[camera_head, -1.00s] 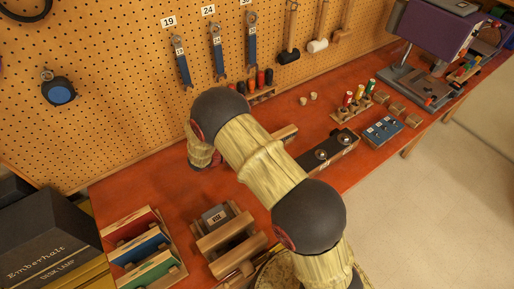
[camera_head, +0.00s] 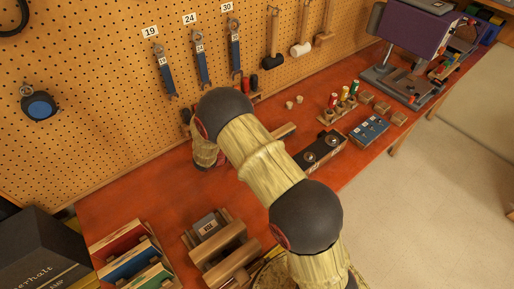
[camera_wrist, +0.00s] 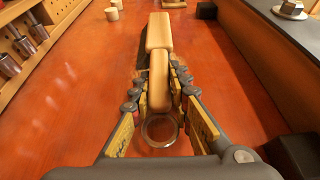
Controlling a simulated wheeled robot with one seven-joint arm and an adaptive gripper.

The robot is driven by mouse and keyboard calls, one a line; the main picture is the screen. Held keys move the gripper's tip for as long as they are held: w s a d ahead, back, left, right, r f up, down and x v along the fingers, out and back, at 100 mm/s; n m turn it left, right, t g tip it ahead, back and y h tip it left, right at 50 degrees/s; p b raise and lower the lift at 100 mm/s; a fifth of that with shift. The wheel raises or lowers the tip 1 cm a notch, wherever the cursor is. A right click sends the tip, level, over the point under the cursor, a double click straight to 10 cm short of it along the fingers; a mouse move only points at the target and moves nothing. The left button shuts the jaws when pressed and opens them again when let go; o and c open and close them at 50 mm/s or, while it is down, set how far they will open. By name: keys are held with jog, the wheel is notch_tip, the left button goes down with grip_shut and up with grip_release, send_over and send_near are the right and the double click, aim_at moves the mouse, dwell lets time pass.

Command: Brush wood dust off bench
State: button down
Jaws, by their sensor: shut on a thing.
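The bench (camera_head: 130,205) has a reddish-orange top; it also fills the wrist view (camera_wrist: 75,120). My gripper (camera_wrist: 160,92) is shut on the handle of a pale wooden brush (camera_wrist: 159,32), which points away from me over the bench. Its bristles cannot be made out clearly. In the head view only the brush's wooden end (camera_head: 284,130) shows past my arm, which hides the gripper there. Faint pale specks, possibly wood dust (camera_wrist: 52,100), lie on the bench left of the brush; I cannot tell them from glare. A clear ring-shaped thing (camera_wrist: 160,130) shows below the fingers.
A dark block with round knobs (camera_head: 320,150) and a blue box (camera_head: 368,129) stand right of the brush. Two small wooden pegs (camera_head: 294,103) stand beyond it. Wooden racks (camera_head: 217,245) and coloured trays (camera_head: 130,258) fill the near left. The pegboard (camera_head: 90,60) bounds the back.

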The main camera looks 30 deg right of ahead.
jog(key=shift+d, duration=0.1)
jog(key=shift+s+a+f, duration=0.1)
jog(key=shift+s+a, duration=0.2)
jog(key=shift+a, duration=1)
jog(key=shift+s+a+r, duration=0.1)
jog(key=shift+s+a, duration=0.2)
jog(key=shift+a, duration=1.05)
jog(key=shift+s+a+f, duration=0.1)
jog(key=shift+s+a, duration=0.2)
jog(key=shift+a, duration=1)
jog(key=shift+s+a+r+p, duration=0.1)
jog(key=shift+s+a+p, duration=0.1)
jog(key=shift+a, duration=1)
jog(key=shift+s+a+r+p, duration=0.15)
jog(key=shift+s+a, duration=0.05)
jog(key=shift+a, duration=1.05)
jog(key=shift+s+a+r+p, duration=0.1)
jog(key=shift+s+a+p, duration=0.1)
jog(key=shift+a, duration=1)
jog(key=shift+r, duration=0.1)
jog(key=shift+r+p, duration=1.95)
jog(key=shift+r, duration=0.95)
